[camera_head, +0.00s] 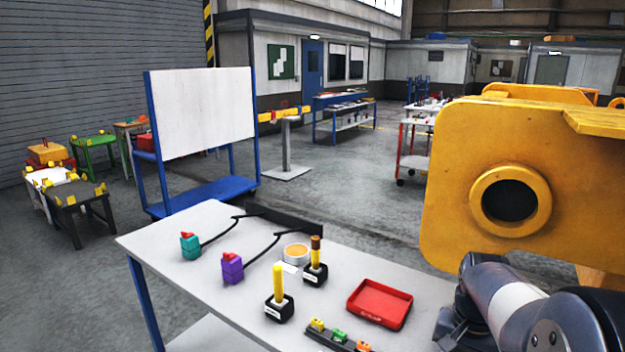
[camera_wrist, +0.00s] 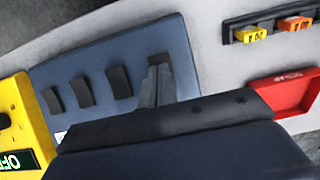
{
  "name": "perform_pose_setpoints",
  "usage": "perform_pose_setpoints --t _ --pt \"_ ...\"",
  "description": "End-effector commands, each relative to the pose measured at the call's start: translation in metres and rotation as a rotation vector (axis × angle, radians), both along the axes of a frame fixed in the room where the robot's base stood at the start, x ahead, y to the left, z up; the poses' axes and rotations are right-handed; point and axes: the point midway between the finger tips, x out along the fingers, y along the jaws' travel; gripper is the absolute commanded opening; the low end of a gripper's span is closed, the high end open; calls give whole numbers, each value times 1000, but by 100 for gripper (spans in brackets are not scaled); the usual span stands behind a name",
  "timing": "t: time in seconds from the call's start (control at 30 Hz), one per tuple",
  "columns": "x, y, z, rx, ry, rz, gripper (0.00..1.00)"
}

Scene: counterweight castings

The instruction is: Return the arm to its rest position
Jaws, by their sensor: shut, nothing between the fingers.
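My arm (camera_head: 520,300) reaches in from the lower right corner of the head view, beside the front right of the grey table (camera_head: 190,245). I cannot make out the fingertips in that view. In the wrist view my gripper (camera_wrist: 156,82) shows as two grey fingers close together, shut with nothing between them. Behind them is a blue-grey panel (camera_wrist: 100,60) with several dark rectangular pads. The fingers overlap the rightmost pad in the picture; I cannot tell whether they touch it.
A red tray (camera_head: 380,303) and a rail with coloured blocks (camera_head: 340,338) lie on the table. Posts, a teal block (camera_head: 190,245) and a purple block (camera_head: 232,268) stand farther left. A large yellow casting (camera_head: 450,200) hangs close above my arm. A yellow box (camera_wrist: 20,125) reads "OFF".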

Motion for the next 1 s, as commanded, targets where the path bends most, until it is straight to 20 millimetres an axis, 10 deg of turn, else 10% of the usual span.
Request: perform_pose_setpoints --t 0.53,1.0 --pt "0 0 65 0 -2 0 0" --pt "0 0 0 -1 -1 0 0"
